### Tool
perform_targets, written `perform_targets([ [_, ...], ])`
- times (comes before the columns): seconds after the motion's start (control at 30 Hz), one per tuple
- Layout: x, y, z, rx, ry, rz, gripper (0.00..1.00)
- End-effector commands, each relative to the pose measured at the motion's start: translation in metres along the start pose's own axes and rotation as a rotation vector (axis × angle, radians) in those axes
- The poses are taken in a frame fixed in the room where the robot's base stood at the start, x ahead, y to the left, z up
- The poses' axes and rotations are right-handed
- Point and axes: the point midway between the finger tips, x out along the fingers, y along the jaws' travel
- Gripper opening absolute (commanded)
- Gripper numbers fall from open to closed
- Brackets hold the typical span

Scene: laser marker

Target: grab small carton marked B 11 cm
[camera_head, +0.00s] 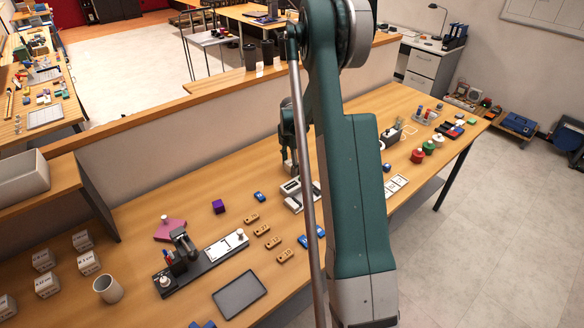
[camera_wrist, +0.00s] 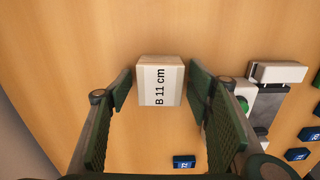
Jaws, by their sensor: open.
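The small carton (camera_wrist: 160,80), with "B 11 cm" in black on its white label, stands on the wooden table in the wrist view. It has a tan top edge. My gripper (camera_wrist: 160,95) is open, with one green finger pad on each side of the carton. A narrow strip of table shows between the carton and each pad, so it is not gripped. In the head view my gripper (camera_head: 289,165) is over the middle of the table, partly behind my arm.
A white-and-grey device with a green button (camera_wrist: 242,104) stands close right of my gripper. Blue numbered blocks (camera_wrist: 184,162) lie nearby. In the head view a low partition (camera_head: 150,160) runs behind the table. Several labelled white cartons (camera_head: 47,284) stand at lower left.

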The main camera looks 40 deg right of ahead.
Motion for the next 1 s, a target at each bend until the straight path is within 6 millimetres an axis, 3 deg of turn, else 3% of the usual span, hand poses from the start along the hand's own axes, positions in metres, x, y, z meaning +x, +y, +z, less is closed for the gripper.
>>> perform_targets([
  [0.1, 0.000, 0.000, 0.000, 0.000, 0.000, 0.000, 0.48],
  [0.33, 0.000, 0.000, 0.000, 0.000, 0.000, 0.000, 0.20],
  [0.77, -0.005, 0.000, 0.000, 0.000, 0.000, 0.000, 0.20],
  [1.0, -0.026, 0.000, 0.000, 0.000, 0.000, 0.000, 0.20],
])
